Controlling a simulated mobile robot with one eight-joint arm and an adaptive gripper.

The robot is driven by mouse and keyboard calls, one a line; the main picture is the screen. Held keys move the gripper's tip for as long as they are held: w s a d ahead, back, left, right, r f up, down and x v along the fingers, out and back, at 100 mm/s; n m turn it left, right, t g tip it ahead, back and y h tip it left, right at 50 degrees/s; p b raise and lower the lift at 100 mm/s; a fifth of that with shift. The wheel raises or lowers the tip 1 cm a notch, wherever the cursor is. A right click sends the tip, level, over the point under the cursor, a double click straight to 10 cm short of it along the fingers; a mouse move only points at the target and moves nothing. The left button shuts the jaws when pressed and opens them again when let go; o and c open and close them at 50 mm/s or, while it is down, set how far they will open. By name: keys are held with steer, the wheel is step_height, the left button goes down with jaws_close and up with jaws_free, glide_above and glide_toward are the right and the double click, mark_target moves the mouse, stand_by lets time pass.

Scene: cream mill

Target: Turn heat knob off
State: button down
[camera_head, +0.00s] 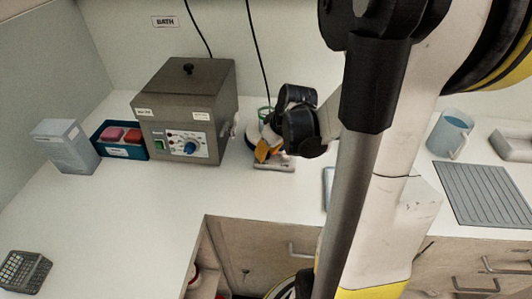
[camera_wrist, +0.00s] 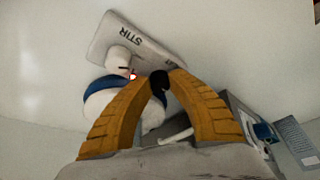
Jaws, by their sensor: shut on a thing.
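My gripper (camera_head: 268,153) is at the small stirrer (camera_head: 283,165), right of the grey bath box. In the wrist view its two yellow fingers (camera_wrist: 160,80) close on a small dark knob-like piece (camera_wrist: 159,84); no label for it is readable. The stirrer's pale plate (camera_wrist: 105,38) is marked STIR. A small white knob with a red mark (camera_wrist: 132,75) sits left of the fingertips. A white round body with a blue band (camera_wrist: 95,100) lies behind the fingers. The bath (camera_head: 185,98) has a blue dial (camera_head: 190,147) on its front, apart from my gripper.
A blue tray (camera_head: 121,151) with red and pink items and a pale box (camera_head: 65,146) stand left of the bath. A wire basket (camera_head: 24,270) is at front left. A jug (camera_head: 450,134) and a ribbed mat (camera_head: 484,192) are at right.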

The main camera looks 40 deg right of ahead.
steer(key=shift+n+y, duration=0.4)
steer(key=shift+n, duration=0.6)
steer(key=c, duration=1.2)
jaws_free()
steer(key=v, duration=1.2)
